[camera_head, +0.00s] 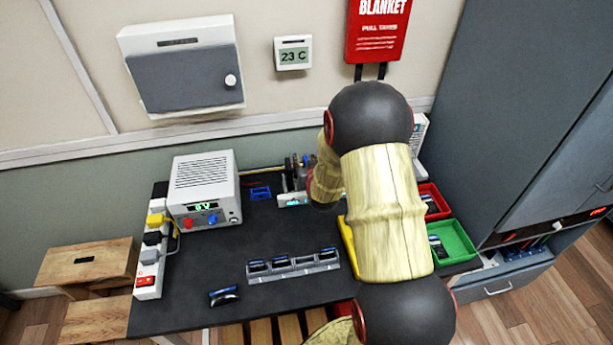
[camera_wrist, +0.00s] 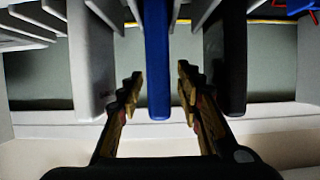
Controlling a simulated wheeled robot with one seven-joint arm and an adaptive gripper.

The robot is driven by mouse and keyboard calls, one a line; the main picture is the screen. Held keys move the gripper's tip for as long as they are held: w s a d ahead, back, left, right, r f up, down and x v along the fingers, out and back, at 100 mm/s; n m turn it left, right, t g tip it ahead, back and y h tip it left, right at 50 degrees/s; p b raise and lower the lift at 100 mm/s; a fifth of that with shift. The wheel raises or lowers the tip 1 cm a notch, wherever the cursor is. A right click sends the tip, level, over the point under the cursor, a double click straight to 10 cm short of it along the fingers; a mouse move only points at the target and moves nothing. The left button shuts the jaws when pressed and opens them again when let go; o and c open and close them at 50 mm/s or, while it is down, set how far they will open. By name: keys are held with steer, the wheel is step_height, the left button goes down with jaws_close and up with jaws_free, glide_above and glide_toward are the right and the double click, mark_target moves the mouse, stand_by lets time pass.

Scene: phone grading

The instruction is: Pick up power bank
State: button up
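In the wrist view my gripper (camera_wrist: 160,90) is open. Its two fingers stand on either side of an upright blue slab (camera_wrist: 157,60), with a narrow gap showing on each side. A thicker white slab (camera_wrist: 92,65) stands left of the fingers and a black slab (camera_wrist: 232,70) stands right of them. I cannot tell from its looks which slab is the power bank. In the head view my arm hides my gripper and these slabs.
White dividers (camera_wrist: 35,22) flank the slabs closely. On the dark table (camera_head: 205,265) are a grey phone rack (camera_head: 293,265), a loose phone (camera_head: 223,295), a power supply (camera_head: 203,188), a power strip (camera_head: 150,262), and red (camera_head: 445,207) and green (camera_head: 462,240) trays.

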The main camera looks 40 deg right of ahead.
steer(key=shift+x, duration=0.95)
steer(key=shift+s, duration=0.1)
steer(key=shift+c, duration=0.6)
steer(key=c, duration=0.7)
jaws_close()
